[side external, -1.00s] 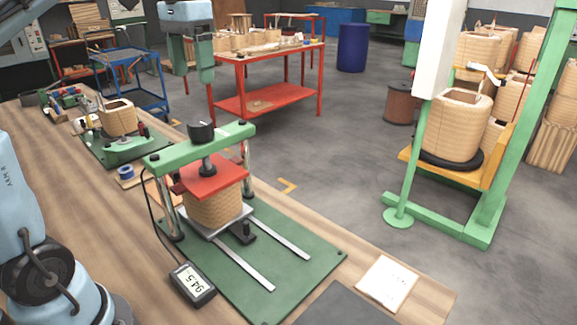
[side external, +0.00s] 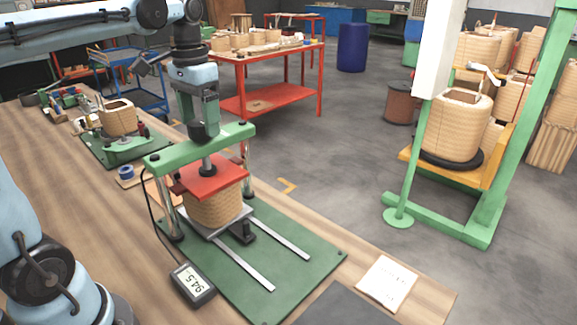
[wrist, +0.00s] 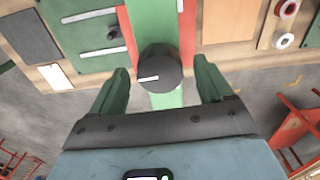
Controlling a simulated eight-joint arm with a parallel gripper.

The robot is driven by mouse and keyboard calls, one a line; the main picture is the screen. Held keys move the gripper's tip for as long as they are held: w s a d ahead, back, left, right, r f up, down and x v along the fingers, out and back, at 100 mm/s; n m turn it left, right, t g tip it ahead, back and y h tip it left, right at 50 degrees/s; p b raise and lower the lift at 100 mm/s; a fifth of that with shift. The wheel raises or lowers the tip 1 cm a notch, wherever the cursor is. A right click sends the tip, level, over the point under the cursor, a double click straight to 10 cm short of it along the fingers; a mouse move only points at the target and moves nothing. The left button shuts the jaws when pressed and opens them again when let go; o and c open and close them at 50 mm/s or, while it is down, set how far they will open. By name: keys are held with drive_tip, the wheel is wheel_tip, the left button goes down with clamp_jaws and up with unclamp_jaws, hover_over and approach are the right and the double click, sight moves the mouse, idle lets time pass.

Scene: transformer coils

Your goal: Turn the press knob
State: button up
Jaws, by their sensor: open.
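The press knob (wrist: 159,68) is a black cylinder with a white mark on its top. In the wrist view it sits between the two green fingers of my gripper (wrist: 160,85), with a gap on each side. In the side view my gripper (side external: 204,132) points down at the knob on the green crossbar (side external: 168,158), and its fingers mostly hide the knob. Below the crossbar, a red plate (side external: 215,182) rests on a tan wound coil (side external: 212,208). The wired display (side external: 192,284) reads 94.5.
The press stands on a green base (side external: 300,270) with two metal rails on the wooden bench (side external: 75,200). A second coil (side external: 117,118) stands on a fixture at the left. A white paper (side external: 386,283) lies at the bench's right end.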

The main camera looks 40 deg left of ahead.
sight(200, 122)
drive_tip(key=c, duration=1)
drive_tip(key=shift+m, duration=1.1)
drive_tip(key=shift+c, duration=0.2)
drive_tip(key=o, duration=1)
drive_tip(key=shift+o, duration=0.2)
drive_tip(key=shift+r, duration=0.1)
wheel_tip(200, 122, up, 12)
drive_tip(key=shift+f, duration=6.1)
